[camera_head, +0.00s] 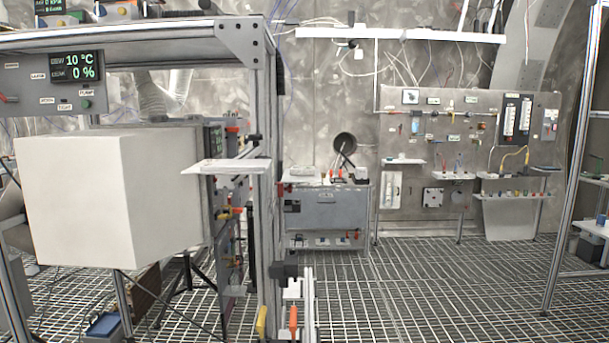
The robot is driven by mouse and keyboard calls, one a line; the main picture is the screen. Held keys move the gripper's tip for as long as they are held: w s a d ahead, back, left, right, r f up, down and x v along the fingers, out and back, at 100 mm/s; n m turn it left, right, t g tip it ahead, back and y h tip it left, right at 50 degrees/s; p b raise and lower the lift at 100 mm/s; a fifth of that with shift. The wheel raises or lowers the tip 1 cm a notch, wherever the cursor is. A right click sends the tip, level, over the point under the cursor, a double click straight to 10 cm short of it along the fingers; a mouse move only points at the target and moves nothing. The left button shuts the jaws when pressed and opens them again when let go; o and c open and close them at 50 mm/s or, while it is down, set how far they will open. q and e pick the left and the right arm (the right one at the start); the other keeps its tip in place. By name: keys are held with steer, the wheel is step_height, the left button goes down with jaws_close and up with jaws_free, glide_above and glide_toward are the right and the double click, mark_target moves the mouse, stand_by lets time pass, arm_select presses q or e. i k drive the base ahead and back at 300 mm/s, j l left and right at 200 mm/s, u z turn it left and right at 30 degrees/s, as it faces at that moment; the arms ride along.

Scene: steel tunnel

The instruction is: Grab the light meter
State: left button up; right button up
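I cannot pick out a light meter for certain. Small items, too small to name, lie on top of the grey cabinet (325,208) in the middle, some of them red and one dark. More small devices sit on the grey wall panel (450,118) at the right and on its small shelves. Neither of my grippers shows in the head view.
A metal frame rack (262,150) with a large white box (95,200) fills the left side. A small white shelf (233,166) juts from it. A metal shelf rack (575,150) stands at the right edge. The grated floor (430,285) between them is clear.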

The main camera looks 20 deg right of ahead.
mark_target(296, 169)
steer(key=k+u, duration=0.1)
steer(key=u, duration=0.25)
steer(key=k+u, duration=0.1)
steer(key=u, duration=0.25)
steer(key=k+j+u, duration=0.1)
steer(key=u, duration=0.25)
steer(key=l+u, duration=0.35)
steer(key=i+l+u, duration=0.1)
steer(key=l+u, duration=0.2)
steer(key=l, duration=1.35)
steer(key=i+l, duration=0.15)
steer(key=l, duration=1.2)
